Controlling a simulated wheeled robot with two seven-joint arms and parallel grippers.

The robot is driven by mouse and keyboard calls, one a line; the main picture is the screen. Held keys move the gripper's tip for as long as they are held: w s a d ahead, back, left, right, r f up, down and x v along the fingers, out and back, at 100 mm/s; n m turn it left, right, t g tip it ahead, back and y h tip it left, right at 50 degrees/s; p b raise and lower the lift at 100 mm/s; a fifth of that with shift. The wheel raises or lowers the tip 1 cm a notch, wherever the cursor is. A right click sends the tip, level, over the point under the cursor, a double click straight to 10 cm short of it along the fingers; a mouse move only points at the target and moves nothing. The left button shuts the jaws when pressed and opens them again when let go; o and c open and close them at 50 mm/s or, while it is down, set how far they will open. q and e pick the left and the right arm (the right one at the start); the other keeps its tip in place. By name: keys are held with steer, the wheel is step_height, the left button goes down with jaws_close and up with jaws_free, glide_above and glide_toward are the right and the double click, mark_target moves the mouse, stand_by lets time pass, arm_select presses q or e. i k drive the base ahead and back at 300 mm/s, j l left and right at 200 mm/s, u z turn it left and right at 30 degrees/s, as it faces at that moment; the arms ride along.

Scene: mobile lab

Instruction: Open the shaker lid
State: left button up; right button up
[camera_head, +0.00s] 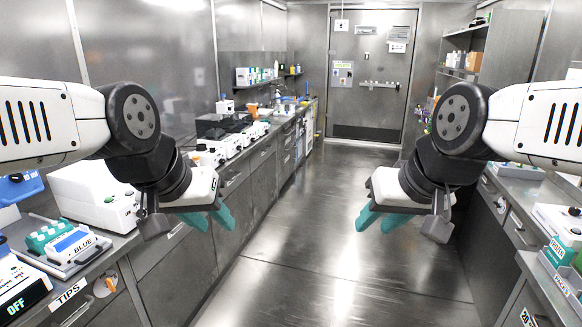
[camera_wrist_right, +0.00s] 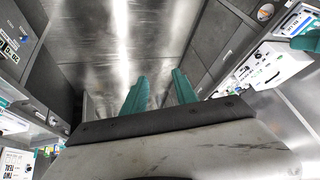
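I cannot tell for sure which device is the shaker. A white box-shaped machine (camera_head: 95,195) stands on the left counter, and a device with an "OFF" display (camera_head: 22,290) is partly cut off at the lower left edge. No raised lid shows on either. My left gripper (camera_head: 210,222) hangs over the aisle to the right of the left counter, its teal fingers apart and empty. My right gripper (camera_head: 380,222) hangs over the aisle left of the right counter, also open and empty. Its spread fingers show in the right wrist view (camera_wrist_right: 160,78), with floor beyond them.
More instruments line that counter further back. A white box (camera_head: 560,222) stands on the right counter. The aisle floor (camera_head: 300,270) is clear up to the door (camera_head: 372,75).

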mark_target(244, 122)
steer(key=i, duration=1.1)
steer(key=i+l+u, duration=0.1)
steer(key=i, duration=1)
steer(key=i+u, duration=0.2)
steer(key=i, duration=0.3)
steer(key=i+l+u, duration=0.15)
steer(key=i, duration=0.3)
steer(key=i+l+u, duration=0.2)
steer(key=i, duration=0.3)
steer(key=j, duration=0.1)
